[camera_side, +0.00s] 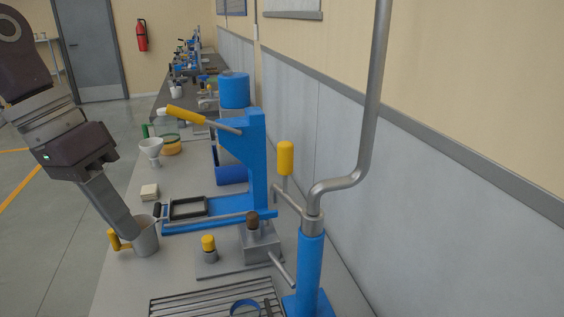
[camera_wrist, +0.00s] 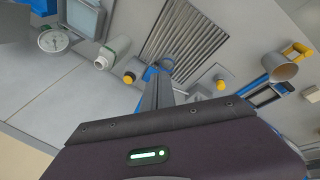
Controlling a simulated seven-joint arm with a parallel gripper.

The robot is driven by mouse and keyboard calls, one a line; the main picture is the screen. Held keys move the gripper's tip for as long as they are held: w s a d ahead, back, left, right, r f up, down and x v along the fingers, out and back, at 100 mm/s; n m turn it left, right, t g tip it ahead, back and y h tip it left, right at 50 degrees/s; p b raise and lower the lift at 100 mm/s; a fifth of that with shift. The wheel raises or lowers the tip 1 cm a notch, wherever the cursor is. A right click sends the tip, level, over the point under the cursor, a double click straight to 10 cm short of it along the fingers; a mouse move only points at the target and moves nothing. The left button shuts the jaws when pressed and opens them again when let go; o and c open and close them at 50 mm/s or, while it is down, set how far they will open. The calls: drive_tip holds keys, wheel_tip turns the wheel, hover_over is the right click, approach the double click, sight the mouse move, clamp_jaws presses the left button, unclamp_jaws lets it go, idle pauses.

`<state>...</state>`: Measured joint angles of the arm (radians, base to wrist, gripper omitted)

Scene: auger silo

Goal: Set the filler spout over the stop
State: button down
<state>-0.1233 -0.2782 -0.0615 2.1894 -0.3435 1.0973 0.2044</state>
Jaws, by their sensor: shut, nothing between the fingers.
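No part is clearly marked as the filler spout or the stop. A grey bent pipe (camera_side: 368,125) rises from a blue post (camera_side: 310,268) at the front right and leaves the top of the side view. A yellow-handled lever (camera_side: 286,158) stands beside it. A yellow-capped knob (camera_side: 208,245) and a grey block with a brown knob (camera_side: 262,245) stand on a low plate. My gripper (camera_side: 133,234) is shut and empty, pointing down by the grey mug (camera_side: 146,240) in the side view; its tips overlap the mug there. The wrist view shows my gripper (camera_wrist: 157,75) apart from the mug (camera_wrist: 282,68).
A wire rack (camera_side: 205,300) and a blue ring (camera_side: 244,307) lie at the front. A blue press frame (camera_side: 256,165) with a yellow handle stands at mid bench. A funnel (camera_side: 151,148) and a cream block (camera_side: 149,191) are left of it. The wrist view shows a dial (camera_wrist: 54,40) and bottle (camera_wrist: 112,53).

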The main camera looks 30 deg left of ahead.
drive_tip(key=w+d+g+h, duration=0.35)
drive_tip(key=w+h, duration=0.45)
drive_tip(key=w, duration=0.9)
drive_tip(key=w+a+t+h, duration=0.1)
drive_tip(key=w+a+h, duration=0.2)
drive_tip(key=w, duration=0.3)
drive_tip(key=w+a+f+t+h, duration=0.1)
drive_tip(key=w+a+h, duration=0.2)
drive_tip(key=w, duration=0.3)
drive_tip(key=shift+a+f+n+t+h, duration=0.2)
drive_tip(key=shift+n+t+h, duration=0.15)
drive_tip(key=shift+n+h, duration=0.05)
drive_tip(key=shift+d, duration=0.1)
drive_tip(key=d, duration=1)
drive_tip(key=shift+w, duration=0.4)
drive_tip(key=shift+s+a, duration=0.1)
